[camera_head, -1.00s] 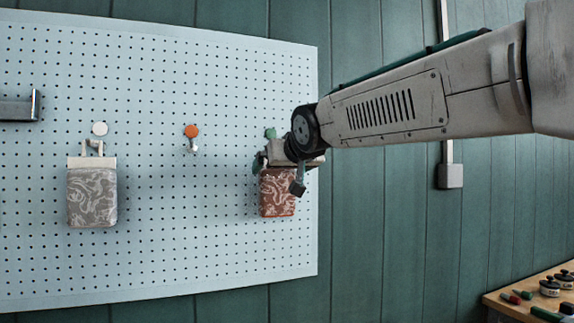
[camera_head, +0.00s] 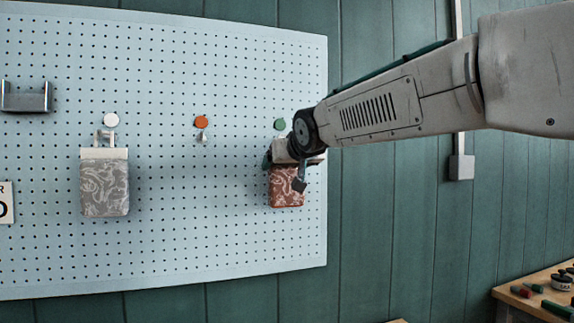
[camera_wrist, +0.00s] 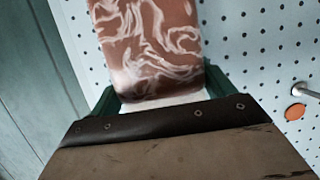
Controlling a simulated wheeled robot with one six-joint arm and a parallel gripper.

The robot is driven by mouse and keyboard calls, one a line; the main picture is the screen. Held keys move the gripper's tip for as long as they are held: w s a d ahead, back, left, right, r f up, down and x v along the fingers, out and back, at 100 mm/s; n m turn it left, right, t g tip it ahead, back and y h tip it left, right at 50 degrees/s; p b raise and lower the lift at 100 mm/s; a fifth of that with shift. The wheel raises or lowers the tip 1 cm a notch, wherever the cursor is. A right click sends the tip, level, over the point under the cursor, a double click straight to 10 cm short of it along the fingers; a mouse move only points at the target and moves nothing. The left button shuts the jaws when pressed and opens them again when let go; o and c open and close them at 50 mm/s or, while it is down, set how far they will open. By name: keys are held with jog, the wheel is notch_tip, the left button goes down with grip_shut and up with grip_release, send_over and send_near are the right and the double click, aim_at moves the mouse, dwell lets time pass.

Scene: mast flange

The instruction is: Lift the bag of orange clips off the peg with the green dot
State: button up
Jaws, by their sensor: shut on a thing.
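The bag of orange clips (camera_head: 286,190) is reddish brown with pale swirls and hangs at the right side of the pegboard, below the green dot (camera_head: 280,124). My gripper (camera_head: 285,158) is at the top of this bag, shut on it. In the wrist view the bag (camera_wrist: 146,45) extends away from the green jaws (camera_wrist: 158,95), with its pale top edge between them. The peg under the green dot is hidden behind my gripper, so I cannot tell whether the bag still bears on it.
A grey swirled bag (camera_head: 105,188) hangs from a peg under the white dot (camera_head: 111,120). The peg under the orange dot (camera_head: 201,121) is empty. A metal bracket (camera_head: 27,97) is at the board's left. A workbench (camera_head: 540,292) with tools stands lower right.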

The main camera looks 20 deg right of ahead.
jog(key=shift+r, duration=0.1)
jog(key=shift+r, duration=0.75)
jog(key=s, duration=0.8)
dwell(0.4)
